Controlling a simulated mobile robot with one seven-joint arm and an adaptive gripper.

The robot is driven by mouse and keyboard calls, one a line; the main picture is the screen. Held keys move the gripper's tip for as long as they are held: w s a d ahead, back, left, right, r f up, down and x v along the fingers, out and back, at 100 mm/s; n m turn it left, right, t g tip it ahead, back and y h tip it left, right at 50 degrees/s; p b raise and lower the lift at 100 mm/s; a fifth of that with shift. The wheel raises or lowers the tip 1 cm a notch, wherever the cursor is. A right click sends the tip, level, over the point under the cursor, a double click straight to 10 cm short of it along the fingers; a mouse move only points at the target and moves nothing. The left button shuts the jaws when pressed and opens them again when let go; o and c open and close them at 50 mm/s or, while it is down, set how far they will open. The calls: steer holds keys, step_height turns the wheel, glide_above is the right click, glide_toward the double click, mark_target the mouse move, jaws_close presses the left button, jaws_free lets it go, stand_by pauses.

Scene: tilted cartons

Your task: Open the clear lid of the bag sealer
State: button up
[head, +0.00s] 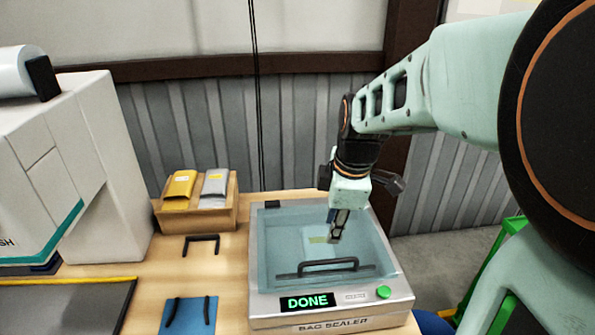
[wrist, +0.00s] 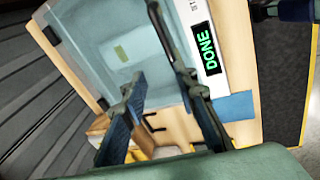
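The bag sealer (head: 345,323) is a silver box on the wooden table with a green DONE display. Its clear teal lid (head: 285,235) looks down over the chamber, and a pale bag with a yellowish label shows through it. The lid's black bar handle (head: 328,265) runs along the front part of the lid. My gripper (head: 335,232) is above the lid, behind the handle. In the wrist view my gripper (wrist: 163,86) has its fingers spread with nothing between them. There the handle (wrist: 166,35) lies beyond the right finger, which overlaps its end in the picture; contact cannot be told.
A green button (head: 383,292) is at the sealer's front right. Left of the sealer are a small black bracket (head: 202,242), a blue mat with dark bars (head: 187,316) and a box of pouches (head: 208,217). A large white machine (head: 60,160) stands at far left.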

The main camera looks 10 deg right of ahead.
mark_target(332, 260)
steer(key=shift+n+g+h, duration=0.3)
steer(key=shift+n, duration=0.6)
steer(key=f+b, duration=0.2)
steer(key=f, duration=0.1)
steer(key=w+f+b, duration=0.1)
steer(key=f+b, duration=0.2)
steer(key=f, duration=0.1)
steer(key=f+b, duration=0.2)
steer(key=f, duration=0.2)
steer(key=shift+w+d+f+b, duration=0.15)
steer(key=shift+d+f+b, duration=0.15)
steer(key=shift+d, duration=0.1)
steer(key=shift+r, duration=0.1)
jaws_close()
